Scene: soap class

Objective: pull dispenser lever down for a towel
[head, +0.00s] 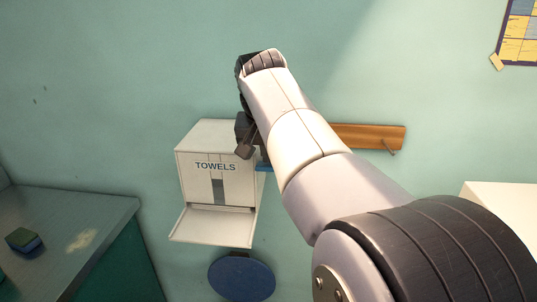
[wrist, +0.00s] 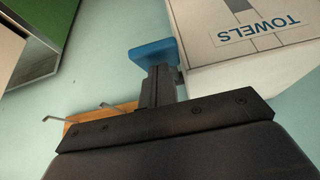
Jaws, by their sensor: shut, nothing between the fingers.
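The white towel dispenser (head: 190,165), labelled TOWELS, hangs on the wall left of my arm in the head view. In the wrist view it fills the upper right (wrist: 200,40). Its blue lever (wrist: 150,52) sticks out from its side; in the head view only a bit of the lever (head: 265,169) shows, mostly hidden by my gripper. My gripper (head: 244,152) is shut and empty beside the dispenser's upper right edge. In the wrist view the closed fingertips (wrist: 160,72) overlap the lever's edge; I cannot tell whether they touch. No towel shows on the open tray (head: 212,226).
A wooden hook rail (head: 370,136) is on the wall right of the dispenser. A round blue surface (head: 241,278) is below it. A white surface (head: 500,205) is at right.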

